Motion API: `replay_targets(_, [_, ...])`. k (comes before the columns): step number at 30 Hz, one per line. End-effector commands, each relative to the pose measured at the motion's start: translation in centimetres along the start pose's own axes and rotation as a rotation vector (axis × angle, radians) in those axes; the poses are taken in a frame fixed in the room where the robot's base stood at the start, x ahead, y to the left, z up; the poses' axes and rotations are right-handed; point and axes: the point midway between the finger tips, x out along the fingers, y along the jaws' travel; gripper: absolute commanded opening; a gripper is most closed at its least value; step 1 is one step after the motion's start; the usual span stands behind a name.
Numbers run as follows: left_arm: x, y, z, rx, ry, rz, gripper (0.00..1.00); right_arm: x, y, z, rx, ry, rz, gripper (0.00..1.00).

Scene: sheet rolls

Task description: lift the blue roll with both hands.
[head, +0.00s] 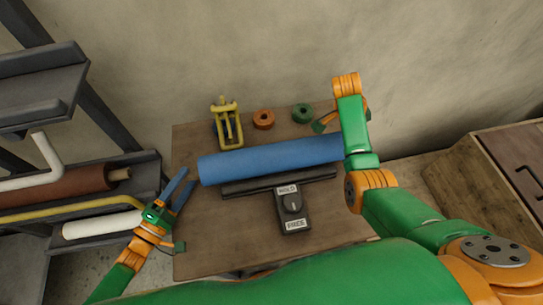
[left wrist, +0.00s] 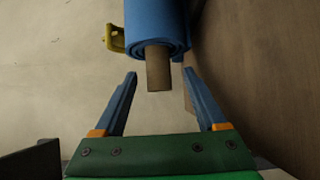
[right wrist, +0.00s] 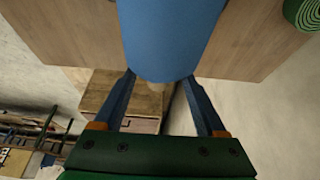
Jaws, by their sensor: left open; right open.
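The blue roll (head: 270,159) lies across the wooden table in the head view, its right end hidden behind my right arm. In the left wrist view the roll (left wrist: 157,25) shows its end with a brown core (left wrist: 158,68) sticking out. My left gripper (head: 181,181) is open just off the roll's left end; in its wrist view the fingers (left wrist: 170,88) stand apart with the core's tip ahead between them. My right gripper (right wrist: 160,88) is open at the roll's right end, the blue roll (right wrist: 168,40) and a bit of core between its fingers. Contact cannot be told.
A black holder with a HOLD/FREE switch (head: 291,207) lies in front of the roll. A yellow frame (head: 227,125), an orange ring (head: 263,119) and a green ring (head: 301,113) stand behind it. A shelf with rolls (head: 60,185) is left; a wooden cabinet (head: 490,180) is right.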

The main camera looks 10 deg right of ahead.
Motion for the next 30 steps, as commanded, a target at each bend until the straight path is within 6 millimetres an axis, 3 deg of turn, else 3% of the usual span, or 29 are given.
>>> replay_targets(6, [2.5,0.0,0.0,0.000,0.000,0.001,0.74,2.5,0.1,0.0,0.000,0.000,0.002,0.73])
replay_targets(16, [2.8,0.0,0.0,-0.001,0.000,-0.001,0.74,2.9,0.0,0.0,0.001,-0.001,0.000,0.73])
replay_targets(17, [2.8,0.0,0.0,-0.001,0.000,0.000,0.68,2.9,0.0,0.0,0.001,-0.001,0.000,0.68])
replay_targets(24, [2.8,0.0,0.0,-0.001,0.000,-0.001,0.03,2.8,0.0,0.0,0.001,-0.001,0.000,0.03])
replay_targets(30, [2.8,0.0,0.0,0.000,0.000,-0.001,0.00,2.8,0.0,0.0,0.001,-0.001,0.000,0.00])
